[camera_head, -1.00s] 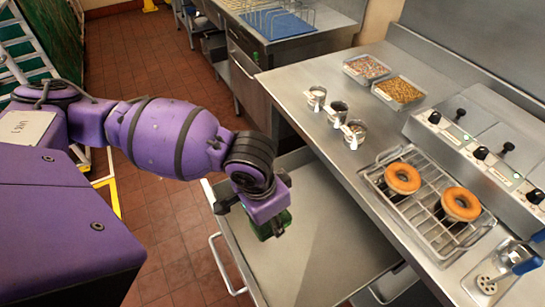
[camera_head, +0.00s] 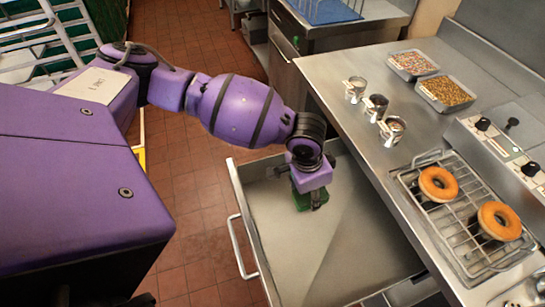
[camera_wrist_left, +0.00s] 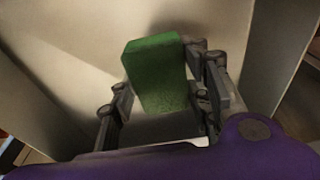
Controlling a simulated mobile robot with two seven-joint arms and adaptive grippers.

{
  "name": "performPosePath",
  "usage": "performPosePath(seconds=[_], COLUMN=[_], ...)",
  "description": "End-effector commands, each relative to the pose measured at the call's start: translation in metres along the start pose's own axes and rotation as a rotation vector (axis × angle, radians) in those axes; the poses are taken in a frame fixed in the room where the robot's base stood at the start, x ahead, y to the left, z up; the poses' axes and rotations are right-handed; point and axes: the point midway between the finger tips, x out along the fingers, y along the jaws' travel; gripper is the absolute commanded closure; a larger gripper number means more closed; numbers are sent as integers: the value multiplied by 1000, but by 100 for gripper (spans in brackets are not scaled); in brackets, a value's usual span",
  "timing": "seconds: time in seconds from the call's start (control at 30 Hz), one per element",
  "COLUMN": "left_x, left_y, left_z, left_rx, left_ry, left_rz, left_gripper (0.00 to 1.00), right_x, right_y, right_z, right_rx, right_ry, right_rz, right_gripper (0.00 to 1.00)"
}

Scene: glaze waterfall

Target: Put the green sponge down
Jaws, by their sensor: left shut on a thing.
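The green sponge (camera_head: 303,202) is a small dark green block, partly hidden below my left gripper (camera_head: 312,196) in the head view. In the left wrist view the sponge (camera_wrist_left: 158,72) stands between the fingers of my left gripper (camera_wrist_left: 160,88), which are shut on it. The gripper reaches down into the open steel drawer (camera_head: 275,225), near its far end. I cannot tell whether the sponge touches the drawer floor. My right gripper is not in view.
The drawer's bare floor is clear. On the steel counter (camera_head: 340,80) to the right are several small metal cups (camera_head: 391,130), two topping trays (camera_head: 447,93) and a wire rack (camera_head: 450,225) with two doughnuts (camera_head: 438,184). A drawer handle (camera_head: 238,245) sticks out left.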

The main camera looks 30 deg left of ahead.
Motion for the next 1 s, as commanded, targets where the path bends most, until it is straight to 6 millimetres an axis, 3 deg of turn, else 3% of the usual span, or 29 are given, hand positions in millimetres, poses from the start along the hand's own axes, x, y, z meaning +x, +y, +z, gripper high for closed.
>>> performPosePath(seconds=[0.1,0.4,0.53,1.0], left_x=[20,46,61,72], left_y=[-8,-21,-20,-19], left_z=[-10,-22,-19,-15], left_rx=[0,0,-2,-1], left_ry=[0,1,3,1], left_rz=[0,-1,-1,0], left_gripper=[66,66,66,66], right_x=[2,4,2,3], right_y=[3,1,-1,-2], right_z=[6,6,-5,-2], right_rx=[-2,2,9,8], right_ry=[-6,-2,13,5], right_rz=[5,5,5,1], right_gripper=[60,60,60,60])
